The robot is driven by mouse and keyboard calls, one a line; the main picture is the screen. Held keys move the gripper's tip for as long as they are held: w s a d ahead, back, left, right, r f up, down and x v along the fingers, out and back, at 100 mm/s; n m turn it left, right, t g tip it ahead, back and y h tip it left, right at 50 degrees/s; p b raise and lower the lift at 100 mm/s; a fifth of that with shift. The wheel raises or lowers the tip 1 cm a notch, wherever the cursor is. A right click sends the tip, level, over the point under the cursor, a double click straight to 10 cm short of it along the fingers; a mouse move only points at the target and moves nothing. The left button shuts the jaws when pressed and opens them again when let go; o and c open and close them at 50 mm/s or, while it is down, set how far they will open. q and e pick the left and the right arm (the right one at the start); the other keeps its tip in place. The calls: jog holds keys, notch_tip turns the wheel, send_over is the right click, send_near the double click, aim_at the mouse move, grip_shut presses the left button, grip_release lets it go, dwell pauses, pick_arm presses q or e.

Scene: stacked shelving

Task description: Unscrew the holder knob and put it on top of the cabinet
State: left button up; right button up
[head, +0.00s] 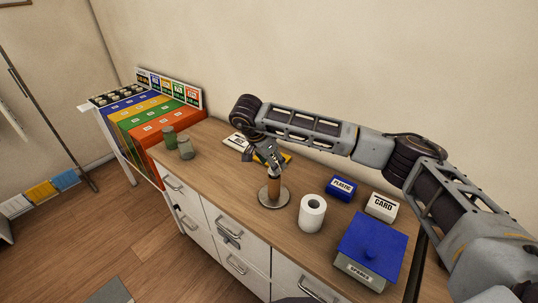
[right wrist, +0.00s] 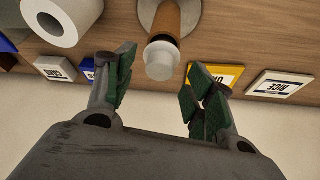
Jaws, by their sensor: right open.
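The holder stands upright on the cabinet top, with a round grey base (head: 264,197) and a brown post (head: 274,187). Its pale knob (right wrist: 161,59) shows at the end of the post in the right wrist view. My right gripper (head: 271,163) comes down over the top of the holder in the head view. In the right wrist view the right gripper (right wrist: 160,82) is open, with one green-padded finger on each side of the knob and gaps between. In the head view the knob is hidden by the gripper. The cabinet (head: 225,190) has a wooden top. My left gripper is not in view.
A white paper roll (head: 312,213) stands right of the holder. Blue and white labelled boxes (head: 342,188) and a blue-lidded box (head: 371,248) are farther right. Two jars (head: 186,148) stand left. The wood between jars and holder is clear.

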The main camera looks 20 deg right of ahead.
jog(key=shift+w+d+f, duration=0.1)
jog(key=shift+d+f, duration=0.15)
jog(key=shift+f, duration=0.3)
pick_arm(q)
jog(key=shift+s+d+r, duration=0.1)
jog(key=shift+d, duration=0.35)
pick_arm(e)
jog(key=shift+f, duration=0.15)
jog(key=shift+c, duration=0.4)
jog(key=c, duration=0.8)
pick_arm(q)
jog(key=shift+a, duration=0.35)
pick_arm(e)
jog(key=o, duration=0.7)
jog(key=shift+o, duration=0.2)
